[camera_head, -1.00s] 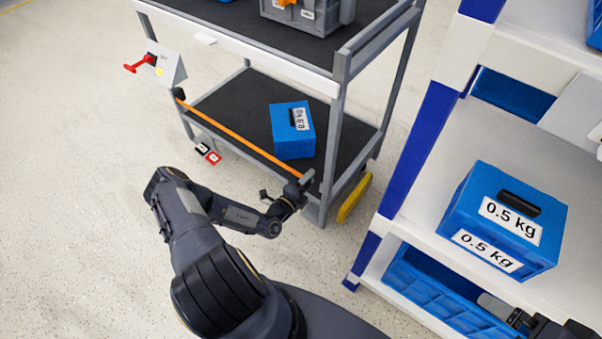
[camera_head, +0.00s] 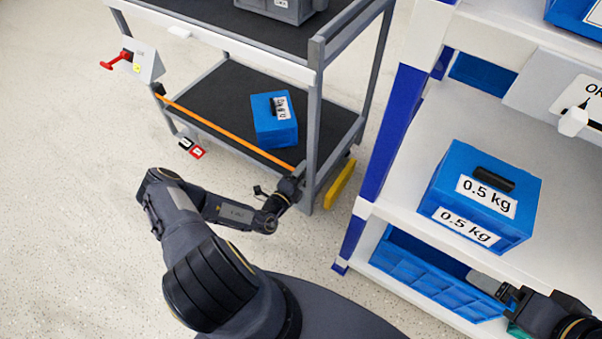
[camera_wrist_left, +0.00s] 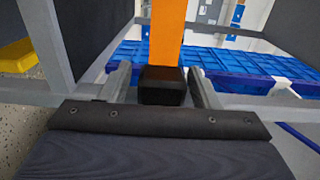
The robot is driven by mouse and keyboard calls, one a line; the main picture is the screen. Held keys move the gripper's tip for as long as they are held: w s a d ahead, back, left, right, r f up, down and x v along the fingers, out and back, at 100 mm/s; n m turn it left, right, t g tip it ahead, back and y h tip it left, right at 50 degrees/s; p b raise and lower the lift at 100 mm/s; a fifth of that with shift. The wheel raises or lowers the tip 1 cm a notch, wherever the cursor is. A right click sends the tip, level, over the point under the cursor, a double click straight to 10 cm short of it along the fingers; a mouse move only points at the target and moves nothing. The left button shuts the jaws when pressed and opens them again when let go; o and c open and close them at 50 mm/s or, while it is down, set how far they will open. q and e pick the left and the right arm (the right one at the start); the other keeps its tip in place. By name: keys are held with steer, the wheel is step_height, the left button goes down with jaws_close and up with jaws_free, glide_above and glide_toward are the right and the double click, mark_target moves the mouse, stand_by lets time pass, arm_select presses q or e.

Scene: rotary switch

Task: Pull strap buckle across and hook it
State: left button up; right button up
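The orange strap (camera_head: 222,131) runs across the open side of the trolley's lower shelf, from the left post to near the right front post. In the left wrist view the strap (camera_wrist_left: 166,38) ends at a black buckle (camera_wrist_left: 162,86). My left gripper (camera_head: 297,176) is at the strap's right end, beside the post. In its wrist view the fingers (camera_wrist_left: 160,82) stand apart on either side of the buckle, with a narrow gap visible at least on the left. Whether the buckle is hooked is hidden. My right gripper (camera_head: 506,297) is partly visible at the lower right.
The trolley's lower shelf (camera_head: 215,98) carries a blue box (camera_head: 274,120). A red-handled switch box (camera_head: 147,62) is on its left post. At right, a rack holds a 0.5 kg blue box (camera_head: 480,197) and a blue crate (camera_head: 425,278) below. Speckled floor is clear at left.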

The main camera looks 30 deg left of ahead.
arm_select(q)
steer(key=s+p, duration=0.1)
steer(key=s, duration=0.6)
steer(key=shift+s+a, duration=0.35)
steer(key=shift+s, duration=0.05)
stand_by(0.3)
